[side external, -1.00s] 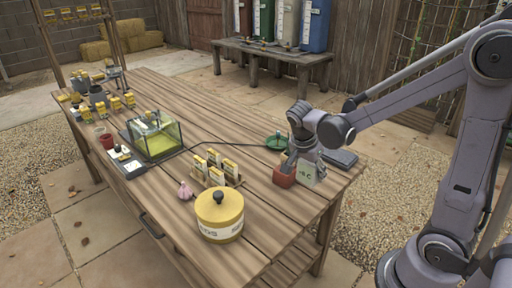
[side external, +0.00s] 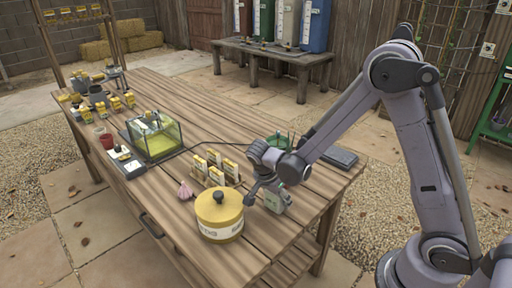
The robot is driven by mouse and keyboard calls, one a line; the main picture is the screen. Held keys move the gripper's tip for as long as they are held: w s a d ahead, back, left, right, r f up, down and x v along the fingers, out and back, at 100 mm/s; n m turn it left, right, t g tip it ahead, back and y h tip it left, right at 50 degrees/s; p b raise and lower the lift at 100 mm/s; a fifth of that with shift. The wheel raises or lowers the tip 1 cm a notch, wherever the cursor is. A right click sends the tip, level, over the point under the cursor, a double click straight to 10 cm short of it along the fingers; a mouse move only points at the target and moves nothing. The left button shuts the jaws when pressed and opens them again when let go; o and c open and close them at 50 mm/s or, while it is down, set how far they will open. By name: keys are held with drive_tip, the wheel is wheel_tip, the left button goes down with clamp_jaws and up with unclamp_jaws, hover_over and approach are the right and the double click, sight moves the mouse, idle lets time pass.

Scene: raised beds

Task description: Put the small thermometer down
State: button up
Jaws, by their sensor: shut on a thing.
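One finger shows at the thermometer's left, and the rest of the grip is hidden. I cannot tell whether the thermometer's base touches the table.
A yellow lidded tin (side external: 219,215) stands close to the left of my gripper. Several yellow packets stand in a wooden holder (side external: 214,183) behind it. A dark flat slab (side external: 339,157) and a green dish (side external: 278,142) lie farther back. Bare planks (side external: 262,250) lie in front.

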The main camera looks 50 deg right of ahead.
drive_tip(key=shift+f, duration=0.3)
drive_tip(key=o, duration=1.2)
drive_tip(key=v, duration=1.2)
drive_tip(key=s+r+n+t+y, duration=0.1)
drive_tip(key=s+r+n+t, duration=0.1)
drive_tip(key=n, duration=0.4)
drive_tip(key=s+r+n+t+y, duration=0.2)
drive_tip(key=s+n, duration=0.3)
drive_tip(key=n, duration=0.1)
drive_tip(key=s+r+n+t+y, duration=0.1)
drive_tip(key=s+r+n+t, duration=0.1)
drive_tip(key=n, duration=0.4)
drive_tip(key=shift+s+d+r+t+y, duration=0.15)
drive_tip(key=shift+s+t, duration=0.15)
drive_tip(key=shift+s, duration=0.15)
drive_tip(key=shift+s+r+t+y, duration=0.1)
drive_tip(key=shift+s+t+y, duration=0.05)
drive_tip(key=shift+s+t, duration=0.2)
drive_tip(key=shift+f, duration=0.1)
